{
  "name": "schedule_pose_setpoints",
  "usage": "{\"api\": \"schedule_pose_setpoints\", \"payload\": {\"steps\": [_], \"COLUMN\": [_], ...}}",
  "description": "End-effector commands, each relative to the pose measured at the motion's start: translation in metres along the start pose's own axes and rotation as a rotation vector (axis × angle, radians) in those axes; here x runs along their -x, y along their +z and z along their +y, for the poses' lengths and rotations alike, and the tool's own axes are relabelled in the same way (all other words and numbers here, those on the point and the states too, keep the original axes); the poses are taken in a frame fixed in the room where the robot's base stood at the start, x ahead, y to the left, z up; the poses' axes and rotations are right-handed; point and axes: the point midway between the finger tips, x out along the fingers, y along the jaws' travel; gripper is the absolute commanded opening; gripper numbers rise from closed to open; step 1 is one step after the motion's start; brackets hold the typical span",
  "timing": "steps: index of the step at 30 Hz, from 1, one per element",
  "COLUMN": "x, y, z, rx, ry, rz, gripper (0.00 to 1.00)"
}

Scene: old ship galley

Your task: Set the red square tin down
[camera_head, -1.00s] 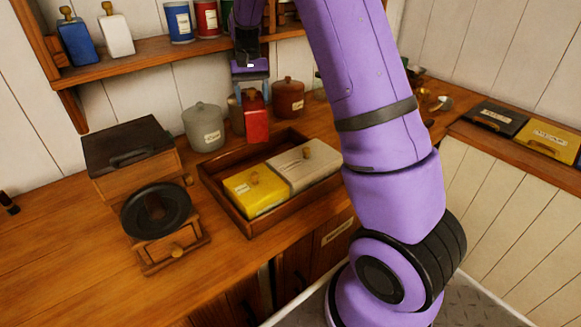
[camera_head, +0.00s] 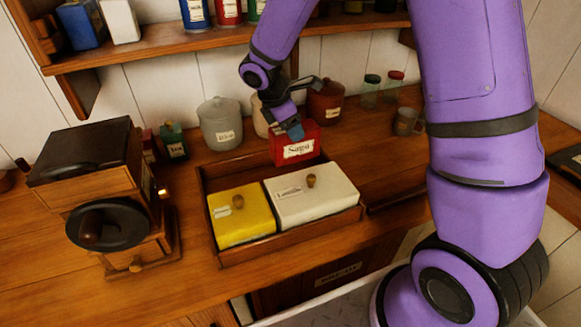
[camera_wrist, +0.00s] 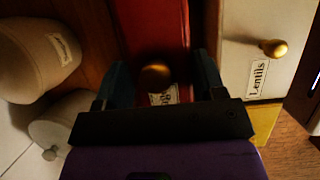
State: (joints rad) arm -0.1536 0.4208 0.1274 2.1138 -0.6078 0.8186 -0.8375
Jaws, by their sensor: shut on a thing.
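The red square tin (camera_head: 294,151) has a white label and is upright at the back of the wooden tray (camera_head: 295,238), behind the cream Lentils tin (camera_head: 330,199). My gripper (camera_head: 291,128) reaches down from above and is shut on the red tin. In the wrist view the fingers (camera_wrist: 160,82) stand on either side of the red tin's (camera_wrist: 152,32) round knob. The Lentils tin (camera_wrist: 247,48) is close on the right there. I cannot tell whether the red tin's base touches anything; its bottom is hidden behind the Lentils tin and tray.
A yellow tin (camera_head: 241,214) fills the tray's left front. A grey canister (camera_head: 220,124) and a brown canister (camera_head: 325,102) stand behind. A coffee grinder (camera_head: 108,195) is on the left. A mug (camera_head: 407,121) is on the right. A shelf (camera_head: 160,48) hangs above.

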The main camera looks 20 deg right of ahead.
Motion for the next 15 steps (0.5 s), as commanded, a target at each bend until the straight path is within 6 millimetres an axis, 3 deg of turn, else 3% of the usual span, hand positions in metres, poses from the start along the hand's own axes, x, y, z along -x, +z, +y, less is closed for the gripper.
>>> {"api": "schedule_pose_setpoints", "payload": {"steps": [4,15], "x": [-0.024,-0.054], "y": [-0.01,-0.022], "z": [0.0,0.0], "rx": [0.001,-0.003], "ry": [-0.003,-0.004], "rz": [-0.001,0.0], "gripper": [0.15,0.15]}}
